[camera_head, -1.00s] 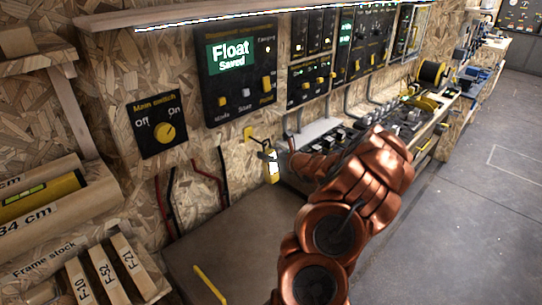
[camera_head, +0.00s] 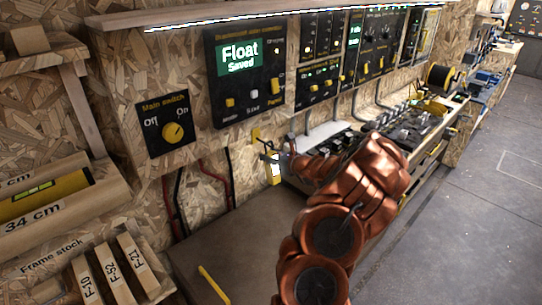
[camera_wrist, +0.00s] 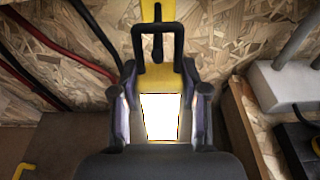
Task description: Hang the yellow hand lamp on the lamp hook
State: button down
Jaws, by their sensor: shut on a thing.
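The yellow hand lamp (camera_wrist: 160,118) is between the fingers of my gripper (camera_wrist: 160,100) in the wrist view, its white panel lit. My gripper is shut on its body. The lamp's black loop handle (camera_wrist: 138,45) stands up above the fingers. The lamp hook (camera_wrist: 158,15), a dark peg on a yellow plate, shows inside the loop's outline; I cannot tell whether the loop rests on it. In the head view the hook's yellow plate (camera_head: 256,134) is on the chipboard wall, with the lamp (camera_head: 274,172) just below and right of it, partly hidden by my gripper (camera_head: 284,166).
Red and black cables (camera_head: 205,175) run down the wall to the left. A main switch panel (camera_head: 166,124) and a "Float Saved" panel (camera_head: 244,70) are above. A bench with control blocks (camera_head: 345,140) is close on the right. A brown surface (camera_head: 235,250) lies below.

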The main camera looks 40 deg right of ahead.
dwell(0.3)
jog(key=c, duration=0.5)
grip_release()
jog(key=shift+s, duration=0.1)
jog(key=v, duration=1.2)
jog(key=shift+d, duration=0.15)
